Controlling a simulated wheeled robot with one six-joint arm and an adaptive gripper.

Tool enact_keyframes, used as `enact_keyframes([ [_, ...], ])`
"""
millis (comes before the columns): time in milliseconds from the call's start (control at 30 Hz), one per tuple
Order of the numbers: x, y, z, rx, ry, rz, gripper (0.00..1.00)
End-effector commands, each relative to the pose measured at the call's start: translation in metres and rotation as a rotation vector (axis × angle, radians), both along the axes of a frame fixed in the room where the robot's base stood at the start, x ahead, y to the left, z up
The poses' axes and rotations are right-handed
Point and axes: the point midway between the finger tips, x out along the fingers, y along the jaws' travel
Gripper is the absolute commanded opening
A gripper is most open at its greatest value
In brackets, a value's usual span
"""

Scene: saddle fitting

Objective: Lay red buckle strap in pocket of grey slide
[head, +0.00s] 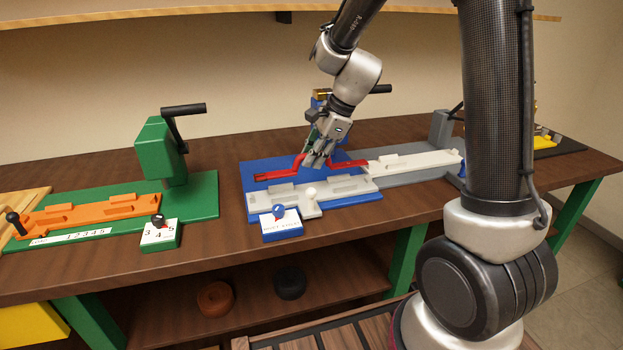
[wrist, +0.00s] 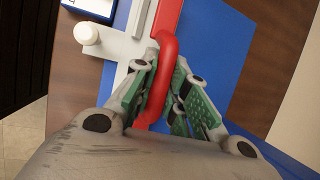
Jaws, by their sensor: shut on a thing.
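The red buckle strap (head: 277,174) is a long red piece with a raised arch in its middle. My gripper (head: 317,160) is shut on that arch, above the blue base plate (head: 255,165). In the wrist view the red strap (wrist: 168,45) runs up between the green-padded fingers of my gripper (wrist: 165,85). The grey slide (head: 300,205) lies along the front of the blue plate, with raised blocks and a pale round knob. It also shows beside the strap in the wrist view (wrist: 118,48). I cannot tell whether the strap touches the plate.
A white slide (head: 420,162) lies on a grey fixture at the right. A green fixture (head: 205,190) with an orange slide (head: 90,210) stands at the left. Bare brown table lies between the fixtures.

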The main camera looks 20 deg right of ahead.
Motion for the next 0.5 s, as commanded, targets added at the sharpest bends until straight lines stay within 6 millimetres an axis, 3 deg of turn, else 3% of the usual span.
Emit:
enact_keyframes([
  [400,0.0,0.0,-0.057,-0.001,0.002,-0.002,0.0],
  [500,0.0,0.0,-0.062,-0.001,-0.001,-0.001,0.0],
])
